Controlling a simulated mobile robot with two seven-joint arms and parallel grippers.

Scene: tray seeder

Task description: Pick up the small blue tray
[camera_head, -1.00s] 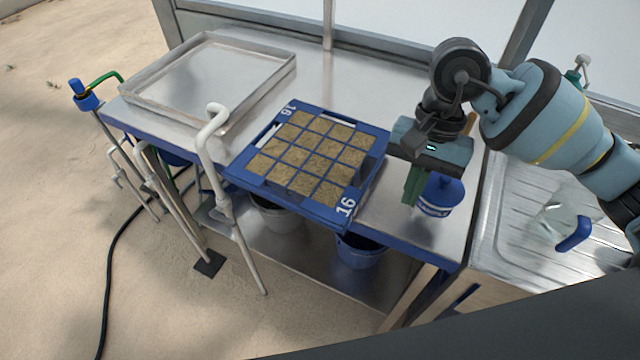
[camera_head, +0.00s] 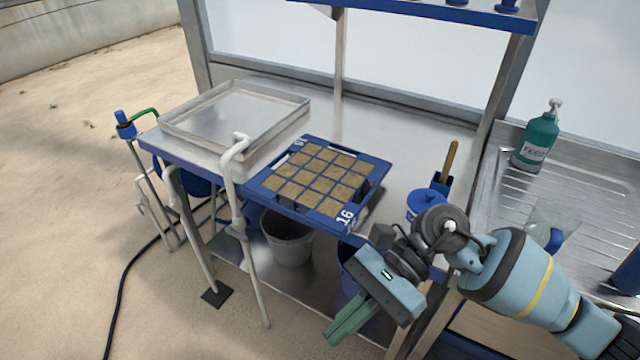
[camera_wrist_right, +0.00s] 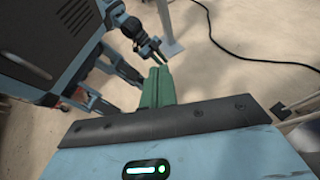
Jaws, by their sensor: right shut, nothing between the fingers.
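The blue tray (camera_head: 372,200), marked 16 and divided into square cells filled with brown soil, lies flat on the metal bench, its near edge by the bench's front edge. My right gripper (camera_head: 345,328) is in front of the bench, below and to the right of the tray and apart from it. Its green fingers are shut and empty, and they also show in the right wrist view (camera_wrist_right: 158,86). My left gripper (camera_wrist_right: 150,50) is small in the right wrist view, above floor; its jaw state is unclear. It is outside the head view.
A shallow metal tray (camera_head: 170,128) sits on the bench's left. A white pipe (camera_head: 240,190) stands before the bench. A blue-lidded container (camera_head: 424,203) is right of the blue tray. A sink with a green bottle (camera_head: 536,143) is at the right. Buckets (camera_head: 290,245) stand below.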

